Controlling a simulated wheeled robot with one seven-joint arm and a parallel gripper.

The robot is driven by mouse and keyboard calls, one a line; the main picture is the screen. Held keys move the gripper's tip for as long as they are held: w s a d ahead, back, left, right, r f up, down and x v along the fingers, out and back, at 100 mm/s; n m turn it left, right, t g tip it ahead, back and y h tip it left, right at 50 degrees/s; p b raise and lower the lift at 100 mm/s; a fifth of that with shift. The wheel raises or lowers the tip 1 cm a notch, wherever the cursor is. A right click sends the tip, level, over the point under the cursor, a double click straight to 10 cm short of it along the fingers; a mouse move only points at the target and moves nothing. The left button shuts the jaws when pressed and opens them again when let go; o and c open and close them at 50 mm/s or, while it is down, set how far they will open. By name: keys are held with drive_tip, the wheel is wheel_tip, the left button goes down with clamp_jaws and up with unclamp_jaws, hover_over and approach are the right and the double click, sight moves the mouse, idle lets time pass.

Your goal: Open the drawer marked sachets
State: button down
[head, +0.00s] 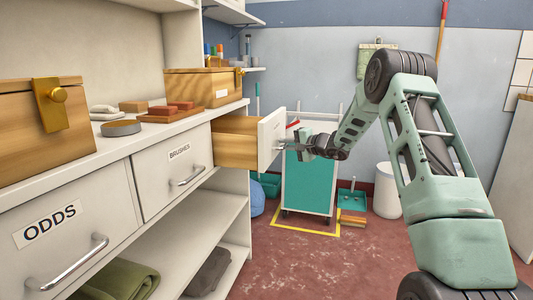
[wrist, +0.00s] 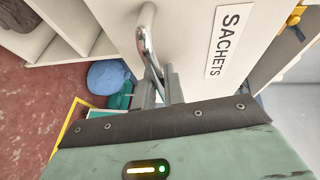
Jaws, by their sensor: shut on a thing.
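The sachets drawer stands pulled out from the cabinet in the head view, with its wooden side (head: 235,145) showing and its white front (head: 271,137) seen nearly edge-on. In the wrist view its white front carries the label SACHETS (wrist: 229,40). My gripper (head: 288,145) is at the front of this drawer. In the wrist view my gripper (wrist: 160,82) is shut on the drawer's metal bar handle (wrist: 146,38). The inside of the drawer is hidden from both views.
Shut drawers marked BRUSHES (head: 175,165) and ODDS (head: 65,235) lie nearer along the cabinet. Wooden boxes (head: 203,84) stand on the counter above. A teal cart (head: 308,185) stands beyond the drawer, with a white bin (head: 388,190) to its right. The red floor in front is clear.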

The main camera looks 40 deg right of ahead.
drive_tip(key=s+d+b, duration=0.2)
drive_tip(key=s+d, duration=0.3)
drive_tip(key=s, duration=0.1)
drive_tip(key=shift+s+b, duration=0.3)
drive_tip(key=shift+s, duration=0.05)
drive_tip(key=shift+d, duration=0.1)
drive_tip(key=c, duration=1.8)
unclamp_jaws()
drive_tip(key=p+v, duration=0.3)
drive_tip(key=v, duration=1.4)
drive_tip(key=shift+s, duration=0.2)
